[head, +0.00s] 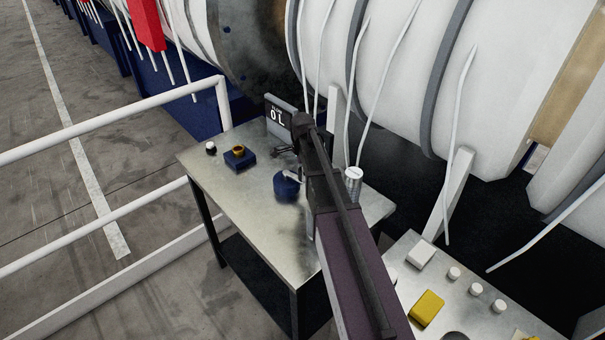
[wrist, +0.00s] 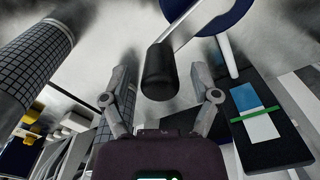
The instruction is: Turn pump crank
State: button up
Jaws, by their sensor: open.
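The pump (head: 286,187) is a blue round body on the metal table, partly behind my arm in the head view. In the wrist view its blue round edge (wrist: 236,12) shows at the top, with a silver crank arm (wrist: 190,25) running down-left to a black crank handle (wrist: 158,74). My gripper (wrist: 163,82) is open, with one finger on each side of the black handle. Gaps show between the handle and both fingers in this view; I cannot tell the depth. In the head view my arm hides most of the gripper and the crank.
On the metal table (head: 250,200) stand a display (head: 281,116), a blue block with a brass ring (head: 238,157) and a silver cylinder (head: 353,181). Gridded cylinders (wrist: 38,58) and a dark box (wrist: 265,125) flank the fingers. A white railing (head: 110,118) runs left of the table.

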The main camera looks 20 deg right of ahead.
grip_shut()
jog(key=shift+a, duration=0.2)
